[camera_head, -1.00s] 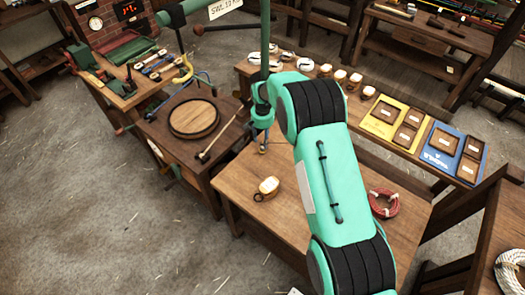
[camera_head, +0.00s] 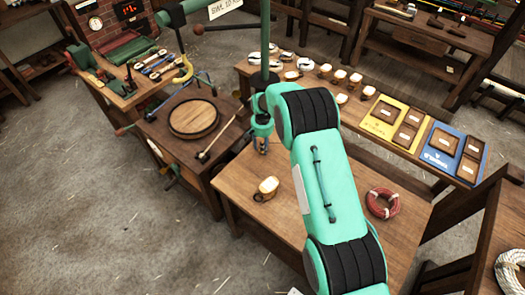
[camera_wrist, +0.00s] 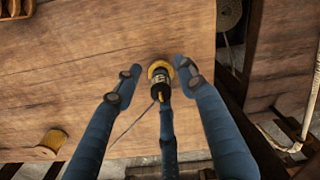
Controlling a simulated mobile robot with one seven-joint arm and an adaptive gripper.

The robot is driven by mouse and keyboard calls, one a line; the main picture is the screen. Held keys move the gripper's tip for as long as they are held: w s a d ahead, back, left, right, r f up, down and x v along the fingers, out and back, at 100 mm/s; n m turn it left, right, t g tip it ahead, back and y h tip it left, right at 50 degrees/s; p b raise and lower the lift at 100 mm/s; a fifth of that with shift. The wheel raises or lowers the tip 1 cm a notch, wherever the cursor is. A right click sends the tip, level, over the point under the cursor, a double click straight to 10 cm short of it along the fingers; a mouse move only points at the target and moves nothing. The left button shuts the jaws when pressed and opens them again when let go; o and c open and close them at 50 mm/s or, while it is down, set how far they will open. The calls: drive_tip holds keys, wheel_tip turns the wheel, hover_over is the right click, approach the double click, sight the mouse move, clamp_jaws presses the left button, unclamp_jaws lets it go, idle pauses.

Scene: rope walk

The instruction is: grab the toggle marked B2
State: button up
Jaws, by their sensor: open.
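In the wrist view, my gripper (camera_wrist: 154,75) is open, its blue fingers spread on either side of a small upright piece (camera_wrist: 159,70) with a yellow disc and a dark middle. I cannot tell whether they touch it; a third blue finger hides its near side. A labelled wooden piece (camera_head: 266,187) lies on the near table, left of my arm; a similar one shows in the wrist view (camera_wrist: 50,141). Several more labelled wooden pieces (camera_head: 340,76) stand on the back bench. No marking B2 is legible. My gripper (camera_head: 262,146) is small in the head view.
A red rope coil (camera_head: 382,203) lies on the near table (camera_head: 236,190), right of my arm. A yellow board (camera_head: 381,116) and a blue board (camera_head: 440,146) with wooden trays lie on the back bench. A round wooden lid (camera_head: 193,118) lies on the left bench.

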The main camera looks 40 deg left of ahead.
sight(262, 144)
idle(0.3)
clamp_jaws()
drive_tip(key=shift+r, duration=0.15)
drive_tip(key=shift+r, duration=4.85)
